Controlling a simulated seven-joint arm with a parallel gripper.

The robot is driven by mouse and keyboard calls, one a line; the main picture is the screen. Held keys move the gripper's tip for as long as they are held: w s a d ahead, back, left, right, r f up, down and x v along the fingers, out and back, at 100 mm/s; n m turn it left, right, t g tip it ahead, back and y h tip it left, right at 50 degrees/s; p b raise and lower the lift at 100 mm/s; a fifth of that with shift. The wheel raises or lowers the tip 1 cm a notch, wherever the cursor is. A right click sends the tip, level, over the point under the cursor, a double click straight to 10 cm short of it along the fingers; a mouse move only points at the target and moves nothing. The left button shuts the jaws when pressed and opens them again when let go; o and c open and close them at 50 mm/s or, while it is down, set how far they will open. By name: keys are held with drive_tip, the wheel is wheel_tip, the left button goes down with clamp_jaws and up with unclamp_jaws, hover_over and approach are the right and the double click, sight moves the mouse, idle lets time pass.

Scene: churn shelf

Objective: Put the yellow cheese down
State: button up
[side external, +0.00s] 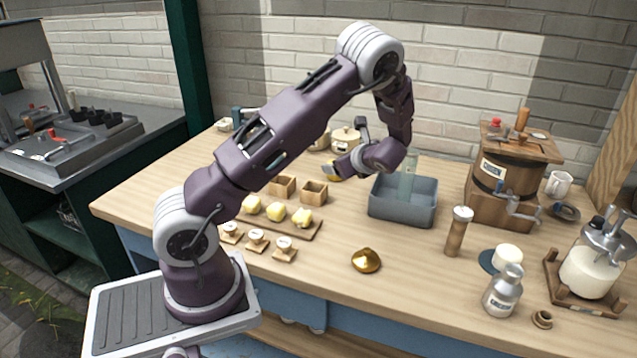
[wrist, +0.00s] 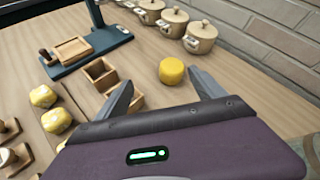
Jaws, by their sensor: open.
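The yellow cheese (wrist: 172,71) is a small round block. In the wrist view it appears on the wooden tabletop, just beyond and between my gripper's fingertips (wrist: 163,84). My gripper is open, with a visible gap between each finger and the cheese. In the side external view only a yellow sliver of the cheese (side external: 332,171) shows beside my gripper (side external: 340,166), partly hidden by it.
Wooden boxes (wrist: 100,73) are close to the left finger. Lidded pots (wrist: 200,38) line the wall side. A grey-blue basin (side external: 403,207) stands right of my gripper. Several yellow lumps lie on a board (side external: 313,229) toward the front. Bare tabletop surrounds the cheese.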

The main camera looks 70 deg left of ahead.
drive_tip(key=s+d+r+n+h, duration=0.5)
drive_tip(key=s+d+r+n, duration=0.5)
drive_tip(key=d, duration=0.4)
drive_tip(key=s+d+r+n+t+h, duration=0.2)
drive_tip(key=s+d+r+h, duration=0.1)
drive_tip(key=s+d, duration=0.4)
drive_tip(key=s+d+r+n+t+h, duration=0.2)
drive_tip(key=s+d, duration=0.5)
drive_tip(key=d, duration=0.5)
drive_tip(key=shift+s+r+n+t+h, duration=0.2)
drive_tip(key=shift+r+n+t+h, duration=0.3)
drive_tip(key=shift+r+h, duration=0.5)
